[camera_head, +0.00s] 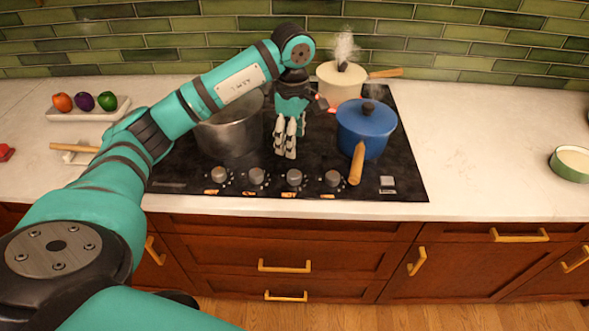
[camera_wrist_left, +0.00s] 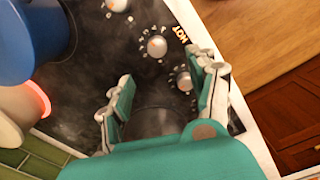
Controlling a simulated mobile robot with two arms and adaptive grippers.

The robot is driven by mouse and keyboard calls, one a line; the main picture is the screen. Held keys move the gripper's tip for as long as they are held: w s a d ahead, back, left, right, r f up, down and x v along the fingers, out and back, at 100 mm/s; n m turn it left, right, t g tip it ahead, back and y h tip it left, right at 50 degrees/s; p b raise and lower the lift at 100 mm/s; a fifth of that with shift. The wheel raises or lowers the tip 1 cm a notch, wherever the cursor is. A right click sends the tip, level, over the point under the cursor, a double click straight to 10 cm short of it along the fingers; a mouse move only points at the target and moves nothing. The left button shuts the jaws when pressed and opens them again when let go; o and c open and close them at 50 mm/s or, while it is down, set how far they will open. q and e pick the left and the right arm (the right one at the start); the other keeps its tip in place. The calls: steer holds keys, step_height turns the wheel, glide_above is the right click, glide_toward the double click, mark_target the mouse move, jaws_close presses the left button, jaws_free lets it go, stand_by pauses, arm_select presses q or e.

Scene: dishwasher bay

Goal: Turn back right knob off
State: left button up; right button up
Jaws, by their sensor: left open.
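Several round silver knobs sit in a row along the front of the black cooktop (camera_head: 405,182). The rightmost knob (camera_head: 333,179) is by the blue pot's handle, with another knob (camera_head: 294,178) left of it. No readable label shows which is the back right one. The back right burner glows red (camera_head: 322,103) under the cream pot (camera_head: 341,85). My left gripper (camera_head: 287,150) is open, pointing down over the middle of the cooktop, behind the knobs. In the left wrist view its fingers (camera_wrist_left: 165,72) are spread, one knob (camera_wrist_left: 184,80) showing between them and another (camera_wrist_left: 157,46) beyond. My right gripper is not in view.
A large metal pot (camera_head: 229,132) is on the left. Orange HOT marks lie beside knobs. The right counter (camera_head: 480,150) is mostly clear apart from a green bowl (camera_head: 571,164).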

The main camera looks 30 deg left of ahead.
arm_select(q)
glide_above(294, 174)
step_height(294, 174, down, 4)
steer(key=shift+f+p, duration=0.15)
steer(key=shift+p, duration=0.25)
step_height(294, 174, down, 5)
steer(key=shift+r+p, duration=0.1)
steer(key=shift+p, duration=0.5)
step_height(294, 174, down, 2)
steer(key=shift+f, duration=0.15)
steer(key=shift+w+f, duration=0.1)
steer(key=shift+f, duration=0.25)
steer(key=shift+f+p, duration=0.15)
steer(key=shift+p, duration=0.15)
steer(key=c, duration=1.2)
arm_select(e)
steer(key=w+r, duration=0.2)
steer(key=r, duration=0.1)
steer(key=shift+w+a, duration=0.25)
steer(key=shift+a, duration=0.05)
